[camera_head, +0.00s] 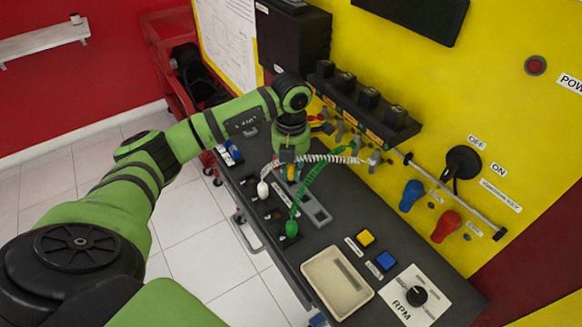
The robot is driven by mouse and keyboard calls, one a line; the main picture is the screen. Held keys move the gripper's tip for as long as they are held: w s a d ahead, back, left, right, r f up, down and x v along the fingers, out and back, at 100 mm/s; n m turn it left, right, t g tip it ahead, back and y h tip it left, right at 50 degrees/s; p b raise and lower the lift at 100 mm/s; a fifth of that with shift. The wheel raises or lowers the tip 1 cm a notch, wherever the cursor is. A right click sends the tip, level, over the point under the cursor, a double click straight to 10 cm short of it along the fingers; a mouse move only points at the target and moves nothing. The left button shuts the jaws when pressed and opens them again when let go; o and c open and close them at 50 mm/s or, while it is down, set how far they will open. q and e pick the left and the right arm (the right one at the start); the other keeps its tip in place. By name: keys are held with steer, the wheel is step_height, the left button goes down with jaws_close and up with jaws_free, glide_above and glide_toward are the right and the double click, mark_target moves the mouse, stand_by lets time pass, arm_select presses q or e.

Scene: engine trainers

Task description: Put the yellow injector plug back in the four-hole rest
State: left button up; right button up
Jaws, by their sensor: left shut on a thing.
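My left gripper (288,158) reaches down over the black bench top from the upper left, below the yellow panel. It is shut on the yellow injector plug (291,173), of which only a small part shows under the fingers. A grey bar-shaped rest with holes (317,211) lies on the bench just below and right of the gripper. The gripper is over its far end; whether the plug touches it I cannot tell. A white plug (263,189) and a green plug (291,228) stand on the bench left of and in front of the bar. My right gripper is not in view.
Coiled white (325,158) and green (312,183) cables run from the panel close beside the gripper. A black shelf of coils (365,105) overhangs behind. A beige tray (336,283), yellow and blue buttons, and an RPM knob (416,296) occupy the bench's near right.

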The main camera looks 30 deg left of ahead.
arm_select(q)
steer(key=shift+f+b, duration=0.65)
steer(key=shift+f, duration=0.2)
steer(key=o, duration=0.7)
steer(key=shift+r, duration=0.1)
steer(key=shift+r+p, duration=1.9)
steer(key=shift+r, duration=0.8)
steer(key=shift+r+p, duration=0.7)
steer(key=shift+r, duration=0.35)
steer(key=o, duration=0.5)
steer(key=shift+o, duration=0.2)
steer(key=shift+f, duration=0.1)
